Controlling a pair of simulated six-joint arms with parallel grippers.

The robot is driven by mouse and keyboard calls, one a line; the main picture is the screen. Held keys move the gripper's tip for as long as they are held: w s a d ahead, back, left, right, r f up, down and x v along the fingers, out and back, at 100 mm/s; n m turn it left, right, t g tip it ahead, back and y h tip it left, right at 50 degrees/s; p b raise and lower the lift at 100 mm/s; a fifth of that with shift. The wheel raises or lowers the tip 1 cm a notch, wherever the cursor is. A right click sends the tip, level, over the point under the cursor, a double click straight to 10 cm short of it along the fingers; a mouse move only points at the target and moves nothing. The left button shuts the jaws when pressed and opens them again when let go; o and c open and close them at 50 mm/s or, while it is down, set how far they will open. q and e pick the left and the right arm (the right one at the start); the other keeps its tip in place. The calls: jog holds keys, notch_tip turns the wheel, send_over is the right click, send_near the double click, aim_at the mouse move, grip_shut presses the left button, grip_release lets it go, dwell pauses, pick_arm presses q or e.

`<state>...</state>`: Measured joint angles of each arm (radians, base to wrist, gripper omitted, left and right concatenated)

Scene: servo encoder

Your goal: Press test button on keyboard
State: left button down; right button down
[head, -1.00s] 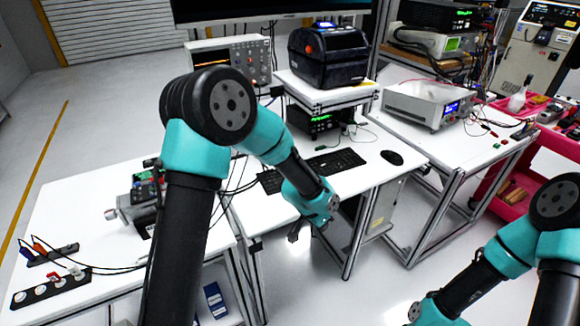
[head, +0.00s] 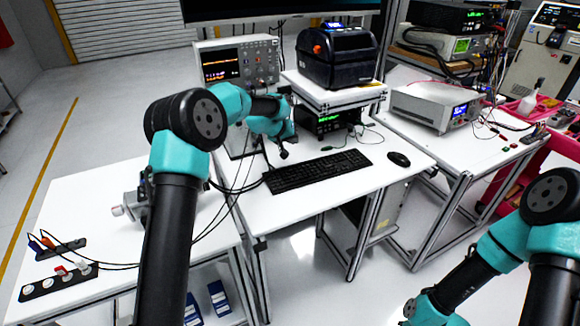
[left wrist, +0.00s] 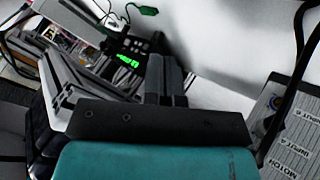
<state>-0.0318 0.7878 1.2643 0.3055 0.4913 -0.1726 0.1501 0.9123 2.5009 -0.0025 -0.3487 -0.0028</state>
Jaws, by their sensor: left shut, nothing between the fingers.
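The black keyboard (head: 318,170) lies on the white table in the head view; single key labels are too small to read, so I cannot pick out a test button. My left gripper (head: 283,154) is above the table, behind the keyboard's left part, with its fingertips pointing down. In the left wrist view its two fingers (left wrist: 164,76) are together with nothing between them. The keyboard does not clearly show in that view. My right arm comes in at the lower right of the head view, and its fingers are not in view.
An oscilloscope (head: 238,64) and a black label printer (head: 337,55) on a raised shelf stand behind the keyboard. A mouse (head: 399,159) lies to its right. Cables (head: 236,192) run along the table's left side. The table in front of the keyboard is clear.

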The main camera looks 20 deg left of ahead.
aim_at(293, 166)
pick_arm(q)
jog(key=shift+w+a+r, duration=0.15)
jog(key=shift+w+a, duration=0.05)
jog(key=shift+a, duration=0.05)
jog(key=shift+f, duration=4.4)
jog(key=shift+f, duration=0.15)
jog(key=shift+f, duration=0.3)
jog(key=shift+f, duration=0.4)
jog(key=shift+r, duration=0.85)
